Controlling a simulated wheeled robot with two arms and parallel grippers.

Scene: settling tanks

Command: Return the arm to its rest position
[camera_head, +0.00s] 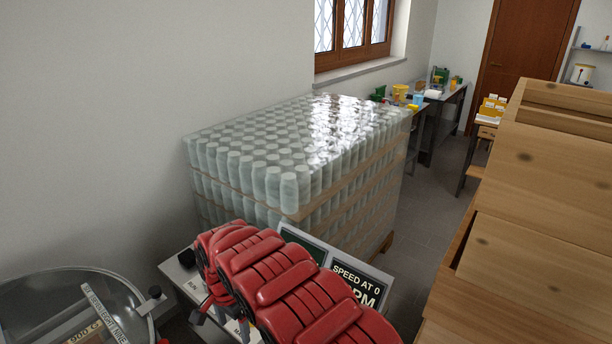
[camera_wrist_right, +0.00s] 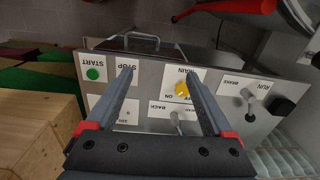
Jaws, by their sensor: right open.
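My right arm (camera_head: 290,285) is red and reaches over a control panel (camera_head: 178,278) in the head view. In the wrist view my right gripper (camera_wrist_right: 159,72) is open, with nothing between its fingers. Its fingers lie in front of the grey panel (camera_wrist_right: 218,82). The panel carries a green START button (camera_wrist_right: 92,74), a yellow MAIN knob (camera_wrist_right: 182,89) and a RUN/BRAKE lever (camera_wrist_right: 249,94). The STOP button is hidden behind a finger. In the head view the arm covers much of the panel. My left gripper is not in view.
A wrapped pallet of jars (camera_head: 290,150) stands behind the panel. A round clear-lidded vessel (camera_head: 60,300) is at lower left. Wooden boxes (camera_head: 545,220) fill the right side. A strip of floor (camera_head: 435,205) is free between pallet and boxes.

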